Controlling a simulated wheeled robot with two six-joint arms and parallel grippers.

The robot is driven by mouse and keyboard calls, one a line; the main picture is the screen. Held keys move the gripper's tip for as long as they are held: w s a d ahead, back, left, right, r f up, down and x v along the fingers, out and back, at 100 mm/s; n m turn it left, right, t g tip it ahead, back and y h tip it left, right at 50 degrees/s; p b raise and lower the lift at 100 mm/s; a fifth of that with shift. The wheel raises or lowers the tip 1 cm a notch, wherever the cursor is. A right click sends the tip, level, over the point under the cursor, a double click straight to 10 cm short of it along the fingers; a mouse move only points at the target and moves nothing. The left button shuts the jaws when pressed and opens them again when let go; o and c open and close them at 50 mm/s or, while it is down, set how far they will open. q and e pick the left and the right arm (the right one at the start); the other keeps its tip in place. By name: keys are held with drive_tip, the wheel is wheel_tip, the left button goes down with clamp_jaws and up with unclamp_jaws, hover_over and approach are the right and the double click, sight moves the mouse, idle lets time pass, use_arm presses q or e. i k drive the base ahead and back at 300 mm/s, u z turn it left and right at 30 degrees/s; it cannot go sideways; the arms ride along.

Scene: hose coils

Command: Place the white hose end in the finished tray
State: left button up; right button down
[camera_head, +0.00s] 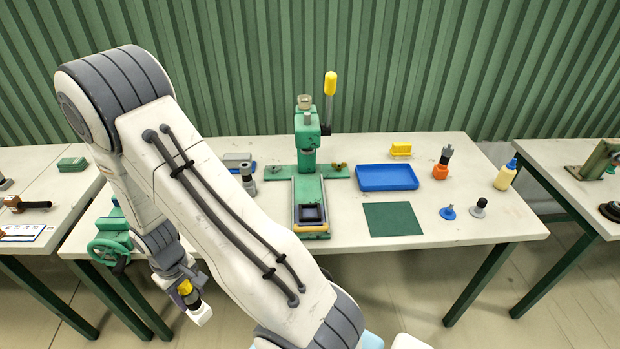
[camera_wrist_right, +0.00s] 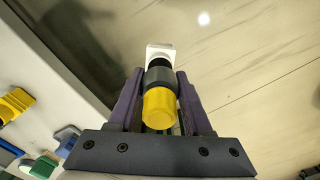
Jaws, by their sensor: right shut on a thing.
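My right gripper (camera_head: 188,294) is shut on a hose end (camera_head: 202,315) with a white block, a grey collar and a yellow cap. In the right wrist view the same hose end (camera_wrist_right: 160,107) sits between the two purple fingers, yellow cap toward the palm and white block beyond the fingertips. In the head view it hangs in front of the table's left front edge, over the floor. A blue tray (camera_head: 387,177) lies empty on the table, right of the green press; no label shows whether it is the finished tray. My left gripper is not in view.
The green press (camera_head: 308,175) stands mid-table, beside a green mat (camera_head: 392,218). A green vise (camera_head: 110,240) is at the left edge. A yellow block (camera_head: 401,149), an orange-based fitting (camera_head: 442,165) and a yellow bottle (camera_head: 506,175) stand at the right. My right arm hides the table's left part.

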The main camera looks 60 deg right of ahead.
sight(386, 180)
drive_tip(key=u, duration=0.75)
drive_tip(key=k, duration=1.1)
drive_tip(key=z, duration=2)
